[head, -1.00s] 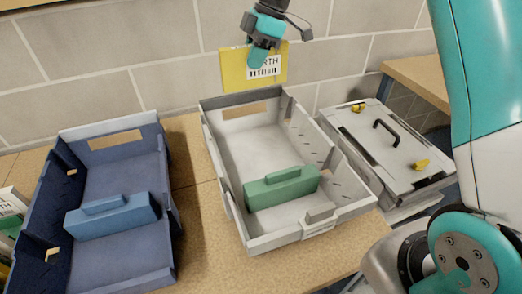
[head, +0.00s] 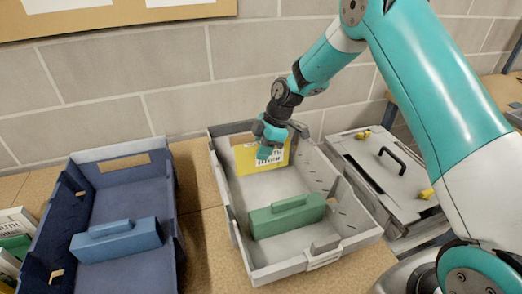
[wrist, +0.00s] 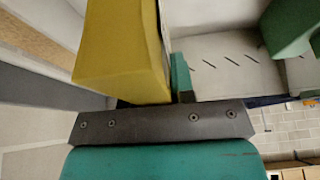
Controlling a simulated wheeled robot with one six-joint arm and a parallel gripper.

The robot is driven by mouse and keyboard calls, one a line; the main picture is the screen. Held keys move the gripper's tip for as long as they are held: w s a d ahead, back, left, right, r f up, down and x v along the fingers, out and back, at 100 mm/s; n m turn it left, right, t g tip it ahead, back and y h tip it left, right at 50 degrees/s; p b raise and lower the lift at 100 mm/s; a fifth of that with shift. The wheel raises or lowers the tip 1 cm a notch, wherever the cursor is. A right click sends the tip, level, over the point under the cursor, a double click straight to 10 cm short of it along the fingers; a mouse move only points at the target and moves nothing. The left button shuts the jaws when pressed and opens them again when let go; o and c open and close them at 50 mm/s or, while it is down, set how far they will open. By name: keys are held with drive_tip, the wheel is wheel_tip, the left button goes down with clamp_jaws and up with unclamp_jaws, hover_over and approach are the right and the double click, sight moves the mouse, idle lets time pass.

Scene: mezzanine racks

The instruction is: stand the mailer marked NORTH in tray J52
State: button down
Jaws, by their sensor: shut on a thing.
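The yellow mailer (head: 246,160) has a white label with partly covered lettering ending in "TH". It is upright inside the far end of the grey tray (head: 241,235), close to the far wall. My gripper (head: 265,152) is shut on the mailer's top edge, and the mailer also fills the upper left of the wrist view (wrist: 120,50). I cannot tell whether its lower edge touches the tray floor. A green divider block (head: 287,215) with a raised grip stands across the near part of the tray. No tray code is readable.
A blue tray (head: 172,225) with a blue block (head: 117,240) stands to the left. A lidded grey case (head: 365,165) with a black handle is at the right. More mailers (head: 12,235) stand at the far left. A brick wall rises behind.

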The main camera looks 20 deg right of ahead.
drive_tip(key=shift+f, duration=0.4)
drive_tip(key=shift+f+b, duration=0.55)
drive_tip(key=shift+f, duration=0.05)
drive_tip(key=c, duration=1)
unclamp_jaws()
drive_tip(key=shift+o, duration=0.2)
